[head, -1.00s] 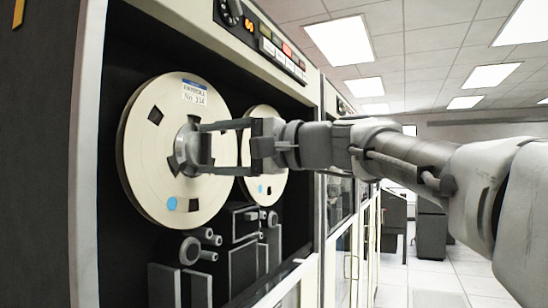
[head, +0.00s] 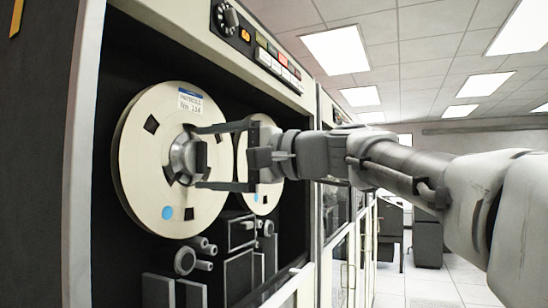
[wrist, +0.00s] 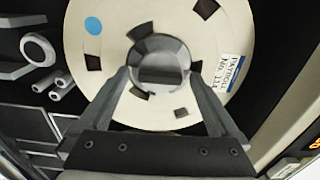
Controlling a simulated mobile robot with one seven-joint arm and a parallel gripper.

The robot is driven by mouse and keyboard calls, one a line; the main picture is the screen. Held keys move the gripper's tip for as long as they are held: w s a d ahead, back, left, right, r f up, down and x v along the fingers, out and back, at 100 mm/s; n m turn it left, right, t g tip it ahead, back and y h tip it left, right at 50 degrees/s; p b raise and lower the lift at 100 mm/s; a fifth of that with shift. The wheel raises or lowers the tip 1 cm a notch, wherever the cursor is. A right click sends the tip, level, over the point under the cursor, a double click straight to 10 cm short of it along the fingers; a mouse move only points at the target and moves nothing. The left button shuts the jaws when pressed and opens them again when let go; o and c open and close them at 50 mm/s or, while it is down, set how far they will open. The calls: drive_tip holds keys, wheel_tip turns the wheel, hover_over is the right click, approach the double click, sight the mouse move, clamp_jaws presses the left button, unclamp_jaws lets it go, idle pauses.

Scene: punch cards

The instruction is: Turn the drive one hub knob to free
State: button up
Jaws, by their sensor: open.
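The near tape reel is a cream disc (head: 140,150) with a white label at its top and a blue dot low on its face. The silver hub knob (head: 177,157) sits at its centre, with a dark middle; it also shows in the wrist view (wrist: 158,48). My gripper (head: 195,157) is open at the hub, one finger above the knob and one below in the head view. In the wrist view my gripper (wrist: 158,76) has its fingertips on either side of the knob, with visible gaps. I cannot read any knob marking.
A second reel (head: 268,195) is behind my gripper, partly hidden. Rollers and guide blocks (head: 185,262) lie below the near reel. A control panel (head: 262,45) with a dial and coloured buttons is above. The cabinet's pale frame edge (head: 82,150) is at the left.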

drive_tip(key=v, duration=1.7)
drive_tip(key=shift+s+d+f, duration=0.1)
drive_tip(key=shift+f, duration=0.05)
drive_tip(key=s+d+f+n+h, duration=0.1)
drive_tip(key=s+d+f+h, duration=0.3)
drive_tip(key=f, duration=0.9)
drive_tip(key=s+d+f+n+g+h, duration=0.1)
drive_tip(key=s+d+f+n+h, duration=0.2)
drive_tip(key=f+h, duration=0.7)
drive_tip(key=s+d+f+h, duration=0.25)
drive_tip(key=s+f, duration=0.25)
drive_tip(key=f, duration=1.1)
wheel_tip(320, 180, up, 11)
drive_tip(key=d+p, duration=0.1)
drive_tip(key=p, duration=1.1)
drive_tip(key=shift+s+d, duration=0.35)
drive_tip(key=shift+s, duration=0.05)
